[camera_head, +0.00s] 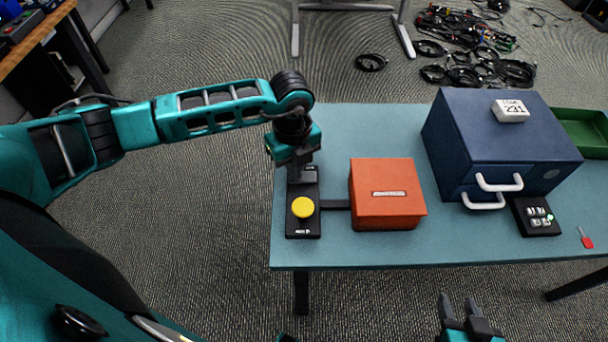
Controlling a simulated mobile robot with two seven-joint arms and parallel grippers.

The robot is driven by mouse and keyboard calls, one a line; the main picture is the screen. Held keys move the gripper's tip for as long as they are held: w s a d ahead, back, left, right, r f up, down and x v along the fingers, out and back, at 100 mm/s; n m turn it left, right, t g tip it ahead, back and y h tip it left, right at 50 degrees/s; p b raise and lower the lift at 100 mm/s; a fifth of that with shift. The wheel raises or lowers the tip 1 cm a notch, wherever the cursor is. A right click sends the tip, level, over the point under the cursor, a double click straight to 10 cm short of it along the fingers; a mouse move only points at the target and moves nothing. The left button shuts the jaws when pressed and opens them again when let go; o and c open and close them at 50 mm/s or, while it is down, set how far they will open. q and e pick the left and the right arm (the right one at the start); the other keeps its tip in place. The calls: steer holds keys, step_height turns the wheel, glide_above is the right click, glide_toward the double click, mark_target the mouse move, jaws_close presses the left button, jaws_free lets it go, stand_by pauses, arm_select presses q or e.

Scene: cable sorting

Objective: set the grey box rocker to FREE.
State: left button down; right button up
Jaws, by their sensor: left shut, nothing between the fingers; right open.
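A dark grey box (309,223) lies near the table's left edge, with a round yellow button (303,207) on its near half. Small white lettering shows at its near and far ends, too small to read surely. My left gripper (294,178) is shut and empty, pointing down over the far half of this box. It hides that part, so I cannot make out a rocker or its setting, nor whether the fingertips touch. My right gripper (461,304) is open and empty at the bottom of the view, in front of the table's near edge.
An orange box (387,213) stands right of the dark grey box, a dark strip between them. A blue drawer cabinet (468,132) with white handles, a small keypad (524,217), a red tag (585,238) and a green tray (586,121) are further right. The table's (440,250) front strip is clear.

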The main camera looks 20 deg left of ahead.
arm_select(q)
step_height(320, 180, up, 7)
steer(key=p, duration=0.6)
stand_by(0.3)
stand_by(0.4)
